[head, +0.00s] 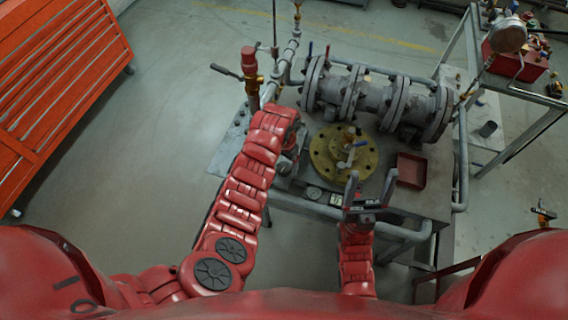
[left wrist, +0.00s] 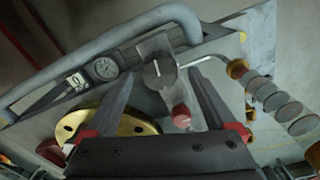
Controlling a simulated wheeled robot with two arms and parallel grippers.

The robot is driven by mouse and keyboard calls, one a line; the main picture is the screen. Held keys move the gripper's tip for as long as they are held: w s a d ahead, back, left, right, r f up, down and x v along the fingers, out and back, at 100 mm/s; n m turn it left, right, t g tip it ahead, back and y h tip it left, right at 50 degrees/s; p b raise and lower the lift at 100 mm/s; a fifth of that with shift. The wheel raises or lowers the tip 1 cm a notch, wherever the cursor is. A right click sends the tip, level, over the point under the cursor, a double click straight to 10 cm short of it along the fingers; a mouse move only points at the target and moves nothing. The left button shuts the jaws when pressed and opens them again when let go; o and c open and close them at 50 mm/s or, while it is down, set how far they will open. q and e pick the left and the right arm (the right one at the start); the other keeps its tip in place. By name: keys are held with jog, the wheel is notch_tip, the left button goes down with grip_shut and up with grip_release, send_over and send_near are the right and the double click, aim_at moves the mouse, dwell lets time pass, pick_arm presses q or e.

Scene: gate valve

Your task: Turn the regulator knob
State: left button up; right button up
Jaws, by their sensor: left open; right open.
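The regulator knob appears to be the dark round knob (left wrist: 158,73) with a pale pointer line, on a grey block in the left wrist view. My left gripper (left wrist: 161,80) is open, with its two fingertips on either side of the knob in that view. I cannot tell whether they touch it. A smaller red knob (left wrist: 181,116) sits below it between the fingers. In the head view my left gripper (head: 289,160) is at the left edge of the bench, and the regulator knob is hidden or too small to make out. My right gripper (head: 371,190) is open and empty over the bench's front edge.
A yellow round flange (head: 325,162) with a handle is right of my left gripper. A grey flanged pipe (head: 375,98) runs behind it. A gauge (left wrist: 105,68) and a bent grey pipe (left wrist: 95,52) are near the knob. A red tray (head: 411,170) is at right.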

pick_arm(q)
jog(key=shift+f, duration=0.4)
jog(key=shift+s+f, duration=0.1)
jog(key=shift+f, duration=0.25)
jog(key=c, duration=1.3)
jog(key=shift+c, duration=0.3)
jog(key=shift+n, duration=0.5)
jog(key=o, duration=1.4)
jog(key=shift+c, duration=0.2)
